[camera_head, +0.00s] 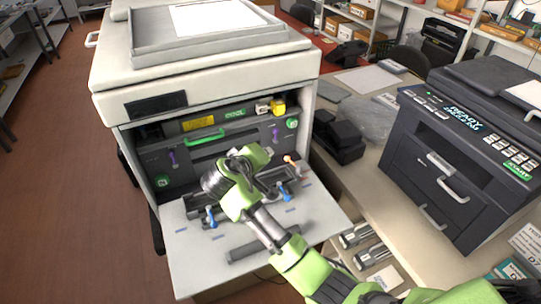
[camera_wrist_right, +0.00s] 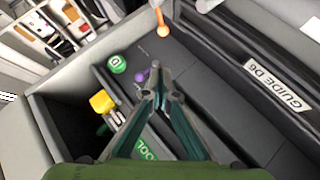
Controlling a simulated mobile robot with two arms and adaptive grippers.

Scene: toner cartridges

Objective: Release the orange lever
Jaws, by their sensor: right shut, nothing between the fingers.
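The orange lever (camera_head: 289,160) sticks up at the right side of the printer's open front, with a small orange knob at its end. In the right wrist view the orange lever (camera_wrist_right: 162,27) shows at the top, beyond my fingertips and apart from them. My left gripper is out of view.
The large printer (camera_head: 205,70) has its front flap (camera_head: 190,265) folded down. Blue levers (camera_head: 210,217) stand near the flap. A yellow part (camera_wrist_right: 101,102) and a green knob (camera_wrist_right: 117,64) are inside. A second, dark printer (camera_head: 465,150) stands on the table at right.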

